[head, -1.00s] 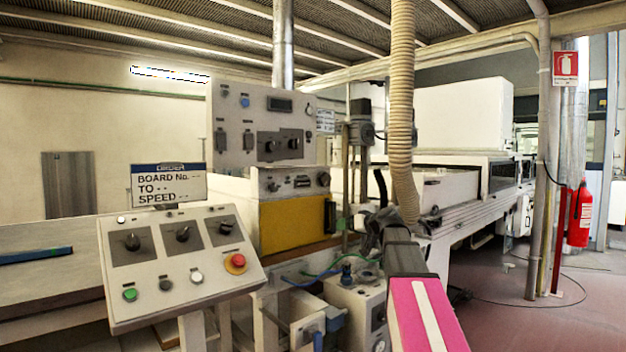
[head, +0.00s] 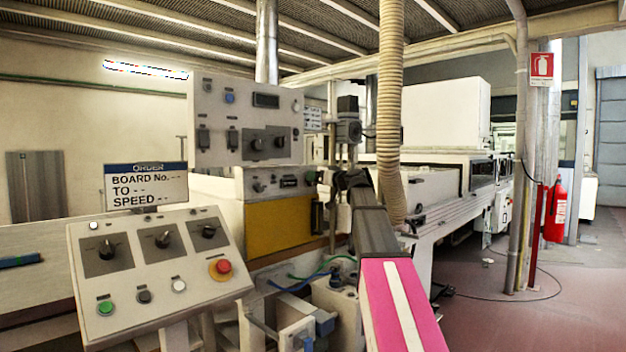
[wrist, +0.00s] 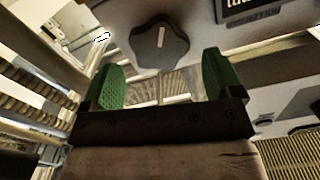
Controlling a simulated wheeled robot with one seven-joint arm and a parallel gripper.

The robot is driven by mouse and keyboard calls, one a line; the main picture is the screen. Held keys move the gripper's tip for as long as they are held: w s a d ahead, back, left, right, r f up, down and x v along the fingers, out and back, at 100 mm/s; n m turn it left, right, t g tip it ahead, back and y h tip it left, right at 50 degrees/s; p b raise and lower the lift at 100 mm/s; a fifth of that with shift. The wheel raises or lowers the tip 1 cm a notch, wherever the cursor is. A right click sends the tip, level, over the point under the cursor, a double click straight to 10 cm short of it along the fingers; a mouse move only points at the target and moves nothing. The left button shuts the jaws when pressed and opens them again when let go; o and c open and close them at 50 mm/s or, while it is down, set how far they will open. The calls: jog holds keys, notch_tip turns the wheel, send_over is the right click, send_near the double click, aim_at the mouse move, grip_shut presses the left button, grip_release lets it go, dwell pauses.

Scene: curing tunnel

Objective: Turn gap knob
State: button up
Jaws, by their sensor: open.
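A dark lobed knob (wrist: 160,45) with a pale pointer mark sits on a light panel in the wrist view, just ahead of and between my green fingertips. A dark display lies beside it. My gripper (wrist: 162,85) is open, with nothing between its fingers, and apart from the knob. In the head view my gripper (head: 333,182) is beside the right end of the small panel above the yellow cover. That panel has a right knob (head: 311,178), a display and a left knob (head: 258,187). No knob label is readable.
A tilted control console (head: 160,270) with knobs and buttons stands at left, below an order sign (head: 146,187). An upper control box (head: 245,120) is above the small panel. A ribbed hose (head: 390,110) hangs right of my gripper. Open floor lies at right.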

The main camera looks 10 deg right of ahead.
jog(key=shift+x, duration=1.8)
jog(key=c, duration=0.9)
jog(key=shift+m, duration=0.3)
jog(key=shift+w+d+f+m, duration=0.1)
jog(key=shift+m, duration=1.2)
jog(key=shift+d+f+m, duration=0.1)
jog(key=shift+m, duration=1.2)
jog(key=o, duration=0.9)
